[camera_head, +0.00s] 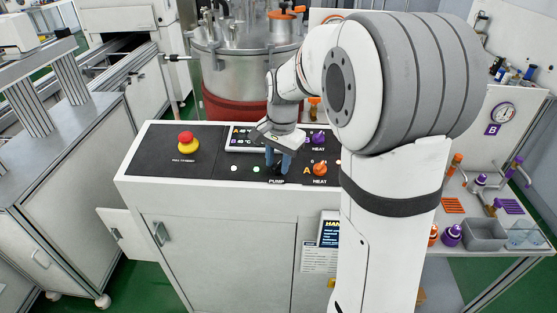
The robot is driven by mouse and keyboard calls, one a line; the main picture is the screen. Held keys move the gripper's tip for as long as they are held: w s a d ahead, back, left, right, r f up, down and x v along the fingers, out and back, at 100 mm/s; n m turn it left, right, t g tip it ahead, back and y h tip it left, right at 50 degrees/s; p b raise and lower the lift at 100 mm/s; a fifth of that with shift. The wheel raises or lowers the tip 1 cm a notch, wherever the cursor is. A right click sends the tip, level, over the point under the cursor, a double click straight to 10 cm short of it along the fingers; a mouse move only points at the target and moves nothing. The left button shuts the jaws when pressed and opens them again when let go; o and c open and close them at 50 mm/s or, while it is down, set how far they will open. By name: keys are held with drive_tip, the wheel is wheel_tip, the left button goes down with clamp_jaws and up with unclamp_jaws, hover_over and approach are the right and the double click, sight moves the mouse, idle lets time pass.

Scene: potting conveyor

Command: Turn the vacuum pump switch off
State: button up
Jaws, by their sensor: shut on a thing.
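The vacuum pump switch is a small dark knob (277,169) just above the label "PUMP" on the black control panel (225,168). My gripper (278,167) points down at the panel from above. Its blue fingers are shut on the pump switch and hide most of it, so I cannot tell which way the switch is turned.
A red and yellow emergency button (187,142) stands on the panel's left part. An orange heat knob (320,169) and a purple heat knob (318,138) are close to the right of my gripper. A metal vessel (245,70) stands behind the console.

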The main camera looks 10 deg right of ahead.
sight(274, 166)
drive_tip(key=shift+n, duration=0.3)
drive_tip(key=n, duration=0.5)
drive_tip(key=shift+g+h+b, duration=0.3)
drive_tip(key=shift+b, duration=0.05)
drive_tip(key=n+h, duration=0.1)
drive_tip(key=n, duration=0.4)
drive_tip(key=shift+a+n, duration=0.1)
drive_tip(key=shift+n, duration=0.3)
drive_tip(key=o, duration=1)
drive_tip(key=shift+c, duration=0.2)
drive_tip(key=r, duration=0.2)
drive_tip(key=r+b, duration=0.1)
drive_tip(key=r, duration=0.4)
drive_tip(key=shift+a+r, duration=0.35)
drive_tip(key=shift+r, duration=0.05)
